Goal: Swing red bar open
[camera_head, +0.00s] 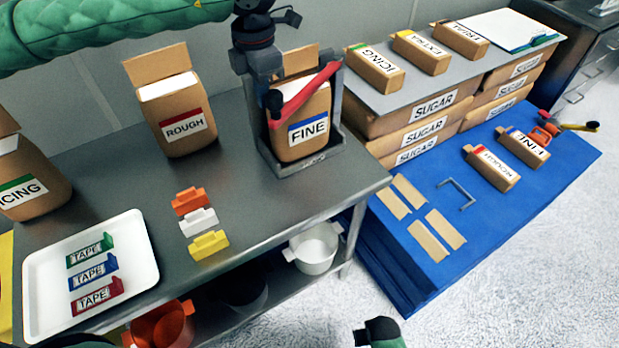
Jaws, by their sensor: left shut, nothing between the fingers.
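The red bar (305,96) runs diagonally across the front of the FINE bag (310,140), low at its left end and high at its right end by the holder's post. The brown bag stands upright, its top open, in a grey metal holder (333,152) on the steel table. My left gripper (273,103) points down at the bar's left end; its fingers look closed, with nothing between them. I cannot tell whether they touch the bar. The gripper body hides the holder's left upper side.
A ROUGH bag (182,125) stands left of the holder and an ICING bag (35,192) farther left. Coloured clips (199,222) and a white tape tray (140,268) lie in front. SUGAR boxes (432,104) stand right, behind a blue platform (490,240).

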